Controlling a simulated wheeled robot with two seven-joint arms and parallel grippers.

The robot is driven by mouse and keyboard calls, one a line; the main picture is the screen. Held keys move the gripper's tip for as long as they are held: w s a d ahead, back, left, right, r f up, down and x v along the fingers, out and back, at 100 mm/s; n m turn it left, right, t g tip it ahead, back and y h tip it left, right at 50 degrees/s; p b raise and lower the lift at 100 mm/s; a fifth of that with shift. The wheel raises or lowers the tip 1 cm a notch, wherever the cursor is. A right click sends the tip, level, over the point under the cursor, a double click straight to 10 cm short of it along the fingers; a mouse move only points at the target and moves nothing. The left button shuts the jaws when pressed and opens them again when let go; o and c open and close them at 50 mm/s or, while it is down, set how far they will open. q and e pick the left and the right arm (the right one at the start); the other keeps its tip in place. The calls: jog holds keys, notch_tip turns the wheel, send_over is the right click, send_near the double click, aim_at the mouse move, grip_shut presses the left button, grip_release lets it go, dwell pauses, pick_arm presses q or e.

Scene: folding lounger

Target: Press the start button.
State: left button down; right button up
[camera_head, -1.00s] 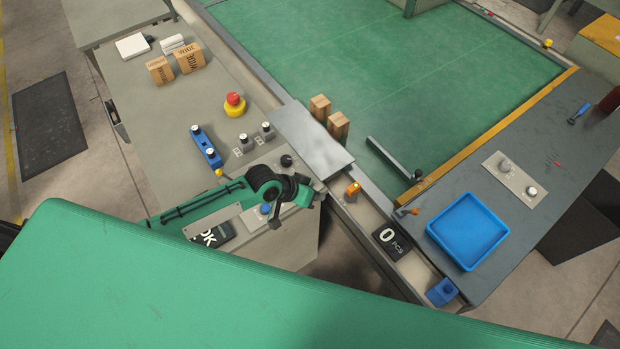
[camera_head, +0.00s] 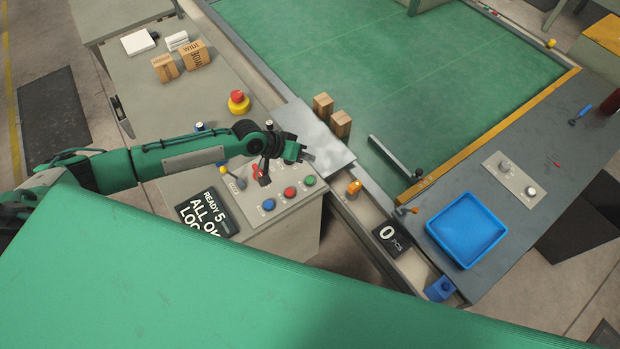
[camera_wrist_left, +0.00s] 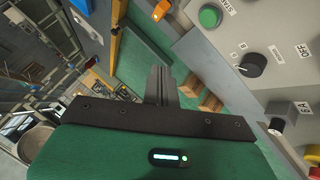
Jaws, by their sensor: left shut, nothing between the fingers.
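The control panel (camera_head: 285,207) stands left of the green bed. It carries a blue button (camera_head: 268,204), a red button (camera_head: 290,192) and a green button (camera_head: 309,180). In the left wrist view the green button (camera_wrist_left: 210,16) is at the top, by a label that seems to read START. My left gripper (camera_head: 306,156) is shut and empty, beyond the green button in the head view and apart from it. Its closed fingers show in the wrist view (camera_wrist_left: 160,82), pointing up the picture. My right gripper is not in view.
A display (camera_head: 207,213) reads READY 5 and ALL OK. A red-and-yellow emergency stop (camera_head: 238,102) stands on the grey table. Wooden blocks (camera_head: 341,124) are beside the metal plate (camera_head: 330,155). A blue tray (camera_head: 466,229) lies at the right.

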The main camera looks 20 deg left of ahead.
pick_arm(q)
jog(key=shift+f, duration=0.1)
jog(key=b, duration=0.7)
send_over(306, 181)
notch_tip(306, 181, down, 8)
jog(key=shift+r, duration=0.2)
jog(key=shift+w+f, duration=0.1)
jog(key=shift+f, duration=0.4)
jog(key=shift+f, duration=0.15)
dwell(0.9)
jog(key=shift+f+b, duration=0.25)
jog(key=shift+b, duration=0.15)
